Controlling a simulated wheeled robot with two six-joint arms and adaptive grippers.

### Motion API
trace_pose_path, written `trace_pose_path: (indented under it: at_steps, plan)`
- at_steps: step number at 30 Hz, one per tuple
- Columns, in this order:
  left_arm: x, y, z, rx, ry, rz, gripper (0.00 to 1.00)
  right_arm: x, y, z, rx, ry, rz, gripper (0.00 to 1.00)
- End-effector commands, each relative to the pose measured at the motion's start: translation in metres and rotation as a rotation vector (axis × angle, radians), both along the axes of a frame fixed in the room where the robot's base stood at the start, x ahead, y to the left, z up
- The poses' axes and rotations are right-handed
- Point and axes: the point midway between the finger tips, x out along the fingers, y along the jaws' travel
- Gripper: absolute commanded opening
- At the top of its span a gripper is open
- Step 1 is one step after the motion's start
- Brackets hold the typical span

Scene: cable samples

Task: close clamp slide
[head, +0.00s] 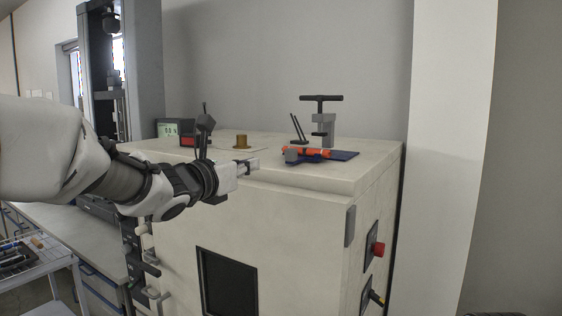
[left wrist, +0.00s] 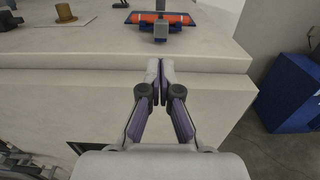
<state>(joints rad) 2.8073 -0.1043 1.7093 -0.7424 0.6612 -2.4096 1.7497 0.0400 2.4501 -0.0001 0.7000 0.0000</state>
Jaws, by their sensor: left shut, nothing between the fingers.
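An orange cable sample (head: 308,152) lies in a blue clamp fixture (head: 340,156) on top of the cream cabinet. A grey block (head: 291,155), which looks like the clamp slide, sits at its left front end. In the left wrist view the orange sample (left wrist: 178,18) lies across the top, with the grey block (left wrist: 161,31) at its near side. My left gripper (head: 254,163) is shut and empty at the cabinet's front edge, left of the fixture and apart from it. In the left wrist view its fingertips (left wrist: 160,68) point towards the grey block. My right gripper is not in view.
The cream cabinet (head: 290,230) has a raised front edge below the fixture. A T-handled press (head: 323,125) stands behind it. A brass cylinder (head: 242,142) on a pale plate and a meter (head: 168,130) stand to the left. A blue bin (left wrist: 292,92) is on the floor at right.

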Motion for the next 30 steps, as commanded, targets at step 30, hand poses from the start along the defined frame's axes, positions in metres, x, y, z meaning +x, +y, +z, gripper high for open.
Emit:
trace_pose_path:
  at_steps: [30]
  plan:
    - [0.114,-0.057,-0.001,-0.002,0.002,0.001,0.0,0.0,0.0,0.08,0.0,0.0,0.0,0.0]
